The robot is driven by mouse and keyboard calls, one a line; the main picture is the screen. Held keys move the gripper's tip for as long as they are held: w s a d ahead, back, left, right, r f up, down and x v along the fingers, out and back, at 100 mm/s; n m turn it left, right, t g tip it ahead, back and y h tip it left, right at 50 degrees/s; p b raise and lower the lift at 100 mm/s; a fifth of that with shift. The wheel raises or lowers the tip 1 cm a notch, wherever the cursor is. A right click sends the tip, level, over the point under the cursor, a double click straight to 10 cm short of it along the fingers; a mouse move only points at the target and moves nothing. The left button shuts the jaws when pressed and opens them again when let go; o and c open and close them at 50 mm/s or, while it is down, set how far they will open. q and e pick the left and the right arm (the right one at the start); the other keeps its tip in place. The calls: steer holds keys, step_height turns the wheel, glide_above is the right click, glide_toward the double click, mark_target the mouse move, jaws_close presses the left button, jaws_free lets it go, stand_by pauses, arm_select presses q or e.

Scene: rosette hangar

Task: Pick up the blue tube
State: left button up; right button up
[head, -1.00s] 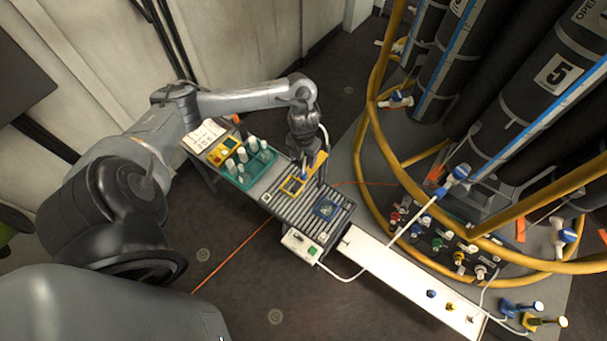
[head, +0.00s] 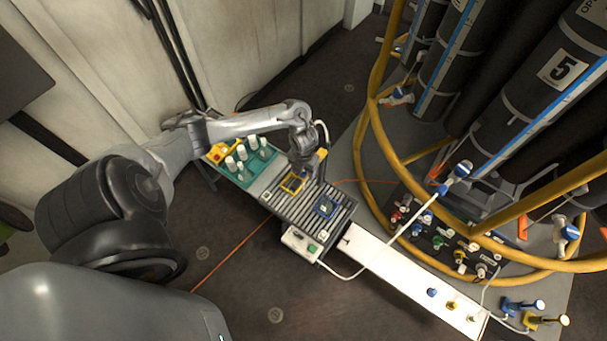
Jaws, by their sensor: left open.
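My left gripper (head: 305,177) is low over the roller table (head: 338,222), at the upper edge of a yellow square frame (head: 291,184). Its jaws are open, but the fingertips are small and dark against the rollers. I cannot make out a blue tube for certain; anything just under the gripper is hidden by it. My right gripper is not in view.
A green rack (head: 246,180) with several pale capped vials stands left of the rollers. A control box (head: 302,243) hangs at the table's front. A white plank (head: 390,272) with blue and yellow knobs runs right. A yellow ring rail (head: 362,200) encloses black cylinders.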

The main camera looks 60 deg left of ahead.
arm_select(q)
steer(key=c, duration=1)
steer(key=shift+c, duration=0.2)
steer(key=shift+r, duration=0.85)
step_height(320, 180, up, 29)
steer(key=p, duration=1.3)
steer(key=shift+p, duration=0.35)
